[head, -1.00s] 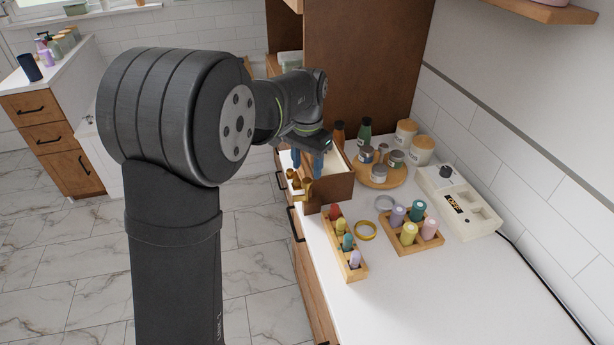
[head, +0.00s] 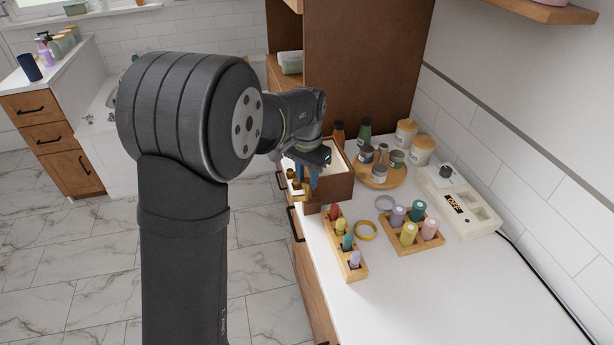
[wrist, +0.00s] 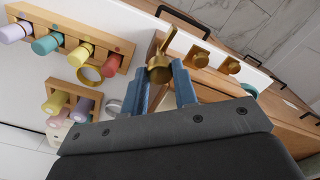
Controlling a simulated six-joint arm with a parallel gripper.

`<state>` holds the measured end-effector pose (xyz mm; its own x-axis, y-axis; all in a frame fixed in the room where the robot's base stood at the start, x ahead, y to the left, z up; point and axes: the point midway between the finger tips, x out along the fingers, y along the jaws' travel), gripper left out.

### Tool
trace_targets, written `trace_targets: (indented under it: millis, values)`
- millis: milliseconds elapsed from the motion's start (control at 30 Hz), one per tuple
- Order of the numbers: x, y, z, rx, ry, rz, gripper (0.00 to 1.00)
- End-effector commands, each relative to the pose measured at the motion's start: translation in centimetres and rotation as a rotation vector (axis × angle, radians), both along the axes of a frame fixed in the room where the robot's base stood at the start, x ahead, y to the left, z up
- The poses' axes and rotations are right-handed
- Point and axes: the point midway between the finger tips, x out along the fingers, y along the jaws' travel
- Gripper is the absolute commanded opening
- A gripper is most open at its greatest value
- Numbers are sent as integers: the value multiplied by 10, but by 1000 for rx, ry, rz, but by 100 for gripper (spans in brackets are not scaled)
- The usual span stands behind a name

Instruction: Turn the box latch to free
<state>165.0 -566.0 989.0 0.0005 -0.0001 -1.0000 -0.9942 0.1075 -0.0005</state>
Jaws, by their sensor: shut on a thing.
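The box (head: 335,193) is brown wood with a pale inside and stands at the counter's left edge. Its brass latch (head: 297,190) is on the side facing the room. My gripper (head: 307,182) has blue fingers and is down at the latch. In the wrist view the brass latch (wrist: 160,66) sits between the fingertips of my gripper (wrist: 163,82), with its thin lever sticking up past them. The gripper is shut on it. Part of the latch is hidden by the fingers, and my arm covers much of the box's far side.
Close by are a rack of colored pegs (head: 345,245), a yellow ring (head: 365,230), a second peg rack (head: 412,238) and a round tray of jars (head: 378,179). A white device (head: 458,200) stands by the wall. Two brass knobs (wrist: 200,57) are beside the latch. The front counter is clear.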

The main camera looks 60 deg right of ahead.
Motion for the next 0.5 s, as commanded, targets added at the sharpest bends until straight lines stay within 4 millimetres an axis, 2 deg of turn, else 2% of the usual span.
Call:
trace_targets:
  millis: [233,500]
  values:
    - [0,0,0,0,0,112,4]
    - [0,0,0,0,1,124,4]
